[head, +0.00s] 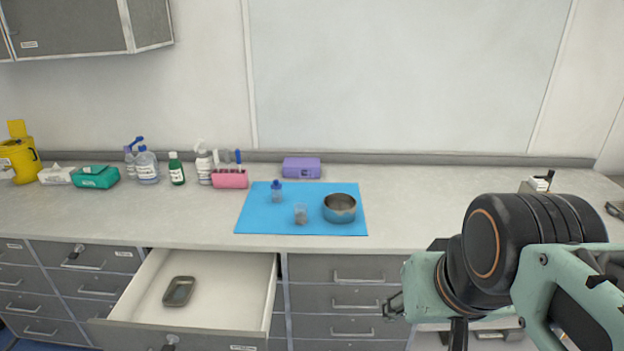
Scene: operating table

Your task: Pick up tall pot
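Three vessels are on a blue mat (258,222) on the counter. One is a round steel pot (340,210), open at the top, on the mat's right side. A small clear cup (301,214) stands to its left, and a small bottle with a blue cap (277,192) stands farther back. I cannot tell for sure which of them is the tall pot. My gripper (393,306) shows only in part, low in front of the drawers and well apart from the mat. Whether it is open or shut does not show.
An open drawer (225,285) juts out at the lower left, with a small metal tray (179,291) in it. Bottles, a pink rack (230,179) and a purple box (301,167) line the back. The counter (420,205) right of the mat is clear.

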